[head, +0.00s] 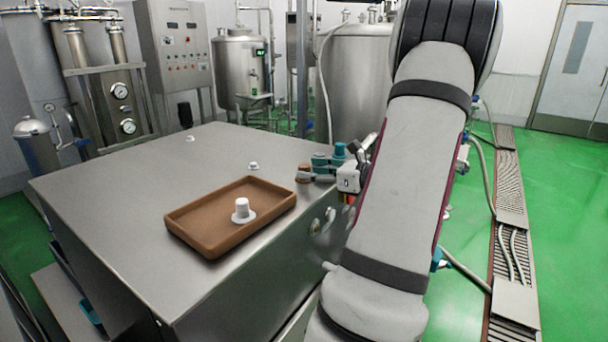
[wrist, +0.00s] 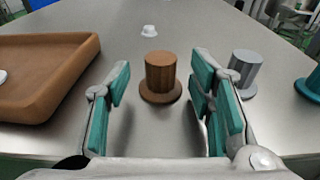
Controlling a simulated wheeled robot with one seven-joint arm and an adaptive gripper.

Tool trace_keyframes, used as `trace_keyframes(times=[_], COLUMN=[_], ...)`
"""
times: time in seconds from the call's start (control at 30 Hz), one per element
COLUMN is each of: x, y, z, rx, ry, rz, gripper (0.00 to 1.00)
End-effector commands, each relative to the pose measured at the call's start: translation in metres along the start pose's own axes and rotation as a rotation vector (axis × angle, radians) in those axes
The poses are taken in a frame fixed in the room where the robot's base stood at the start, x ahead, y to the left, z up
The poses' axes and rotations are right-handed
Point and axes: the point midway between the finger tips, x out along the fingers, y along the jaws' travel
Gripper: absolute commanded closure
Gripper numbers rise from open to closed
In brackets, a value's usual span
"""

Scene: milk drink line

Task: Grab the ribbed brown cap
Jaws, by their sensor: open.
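The ribbed brown cap (wrist: 160,72) stands upright on its wide round flange on the steel table in the wrist view. It is just beyond and between the fingertips of my gripper (wrist: 160,88), with a gap on both sides. My gripper is open and holds nothing. In the head view, my gripper (head: 324,171) is low over the table's right edge, and a small brown part of the cap (head: 303,172) shows beside it; the rest is hard to make out.
A grey cap (wrist: 246,70) stands just right of the right finger, with a teal cap (wrist: 314,84) farther right. A brown tray (head: 205,246) holding a white cap (head: 242,210) lies to the left. A small white piece (wrist: 149,31) sits behind. The table's far left (head: 110,185) is clear.

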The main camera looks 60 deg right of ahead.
Motion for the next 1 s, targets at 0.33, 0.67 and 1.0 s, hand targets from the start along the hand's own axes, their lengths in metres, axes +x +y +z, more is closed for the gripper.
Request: trace_keyframes(times=[0.33,0.67,1.0], x=[0.032,0.032,0.032], y=[-0.001,-0.001,0.000], z=[0.001,0.001,0.000], rx=[0.001,0.000,0.001], ry=[-0.001,0.000,0.001], rz=[0.000,0.000,0.001], gripper=[0.51,0.88,1.00])
